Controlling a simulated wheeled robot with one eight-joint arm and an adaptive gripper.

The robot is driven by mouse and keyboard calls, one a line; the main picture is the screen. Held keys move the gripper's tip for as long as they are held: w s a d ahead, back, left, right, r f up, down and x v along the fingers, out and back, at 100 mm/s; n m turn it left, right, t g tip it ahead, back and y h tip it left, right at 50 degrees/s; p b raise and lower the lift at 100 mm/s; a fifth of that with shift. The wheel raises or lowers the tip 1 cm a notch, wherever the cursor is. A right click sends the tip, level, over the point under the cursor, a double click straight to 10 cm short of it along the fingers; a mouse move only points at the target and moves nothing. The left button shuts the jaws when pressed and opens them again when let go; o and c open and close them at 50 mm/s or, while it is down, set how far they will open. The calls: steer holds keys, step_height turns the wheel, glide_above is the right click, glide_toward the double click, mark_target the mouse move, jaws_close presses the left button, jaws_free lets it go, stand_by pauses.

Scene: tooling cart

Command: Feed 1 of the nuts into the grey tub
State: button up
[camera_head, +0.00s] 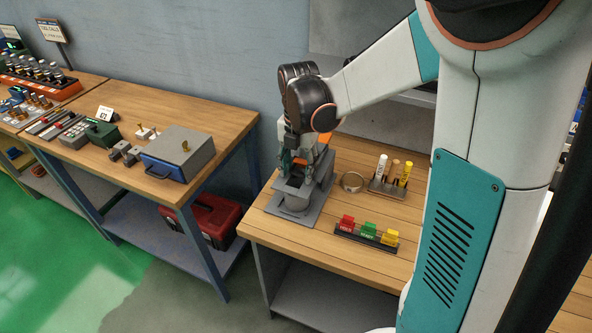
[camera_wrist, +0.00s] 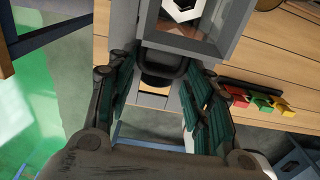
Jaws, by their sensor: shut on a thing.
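A grey dispenser (camera_head: 322,185) stands at the left end of the right-hand wooden bench. The grey round tub (camera_head: 297,204) sits at its foot on a flat grey plate. My gripper (camera_head: 298,162) is at the dispenser's front, above the tub. In the wrist view my gripper (camera_wrist: 160,82) has its teal-padded fingers on either side of a dark looped handle (camera_wrist: 163,67) and is shut on it. A pale hexagonal nut shape (camera_wrist: 182,7) shows inside the square grey box beyond the handle. The tub's inside is hidden.
Left is another bench (camera_head: 205,110) with a grey box (camera_head: 178,152). A gap separates the benches.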

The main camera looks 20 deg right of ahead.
steer(key=o, duration=1.2)
steer(key=shift+w, duration=0.2)
steer(key=shift+w+d, duration=0.1)
step_height(320, 180, up, 12)
stand_by(0.3)
steer(key=s+a+m+t, duration=0.1)
steer(key=s+m+t, duration=0.1)
steer(key=s+m, duration=0.4)
steer(key=s+a+f+m+t+b, duration=0.1)
steer(key=s+m, duration=0.5)
steer(key=m, duration=0.6)
steer(key=s+a+f+m+t, duration=0.1)
steer(key=s+m+t, duration=0.3)
steer(key=m, duration=0.5)
steer(key=shift+s+a+f, duration=0.15)
steer(key=shift+s, duration=0.75)
